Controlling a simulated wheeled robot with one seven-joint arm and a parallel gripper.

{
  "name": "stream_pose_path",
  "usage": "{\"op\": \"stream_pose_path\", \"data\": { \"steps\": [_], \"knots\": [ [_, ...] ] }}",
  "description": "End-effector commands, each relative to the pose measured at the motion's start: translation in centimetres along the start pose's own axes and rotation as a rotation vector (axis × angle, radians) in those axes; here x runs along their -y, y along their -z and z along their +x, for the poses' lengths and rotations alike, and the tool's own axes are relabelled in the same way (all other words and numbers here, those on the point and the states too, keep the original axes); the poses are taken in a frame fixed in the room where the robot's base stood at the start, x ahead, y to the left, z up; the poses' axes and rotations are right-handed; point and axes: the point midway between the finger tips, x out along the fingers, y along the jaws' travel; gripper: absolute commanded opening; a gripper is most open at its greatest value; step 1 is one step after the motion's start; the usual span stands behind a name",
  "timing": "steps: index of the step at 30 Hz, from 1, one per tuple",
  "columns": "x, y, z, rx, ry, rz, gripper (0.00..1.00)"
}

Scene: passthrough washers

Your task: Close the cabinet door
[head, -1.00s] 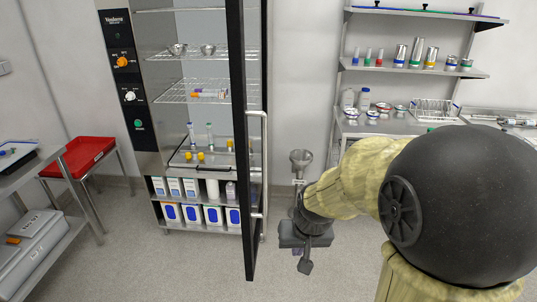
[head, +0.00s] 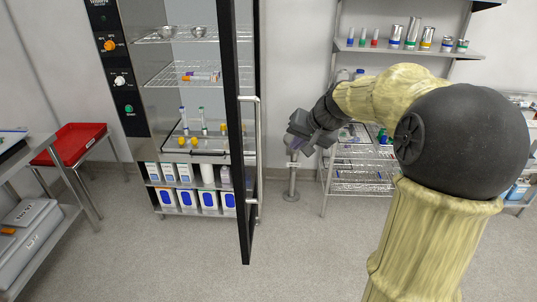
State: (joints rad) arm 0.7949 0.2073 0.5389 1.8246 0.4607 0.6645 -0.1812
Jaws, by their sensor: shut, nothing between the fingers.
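The cabinet (head: 133,125) stands at the left of the middle in the head view. Its door (head: 236,130) is open, swung out toward me and seen nearly edge-on as a black frame. A pale vertical handle (head: 250,165) runs along the door's right face. My gripper (head: 292,150) is to the right of the door and handle, apart from them, at about the handle's height in the picture. It is shut and holds nothing. Part of the gripper is dark and small, so its fingertips are hard to make out.
Inside the cabinet are wire shelves (head: 178,75), bottles and boxes (head: 186,199). A red tray (head: 72,143) stands on a stand at left. A metal shelf rack (head: 410,50) with cylinders is at the back right. The floor (head: 310,250) before the door is clear.

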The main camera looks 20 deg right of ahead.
Motion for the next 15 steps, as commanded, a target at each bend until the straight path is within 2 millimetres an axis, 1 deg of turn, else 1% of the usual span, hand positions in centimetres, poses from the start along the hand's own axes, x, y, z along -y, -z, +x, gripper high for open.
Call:
{"op": "stream_pose_path", "data": {
  "steps": [5,8,15],
  "knots": [
    [0.0,0.0,1.1,0.005,0.001,0.000,0.00],
    [0.1,-0.1,2.5,0.007,0.001,-0.001,0.00],
    [0.1,-0.1,6.3,0.007,0.001,0.000,0.00]
  ]
}}
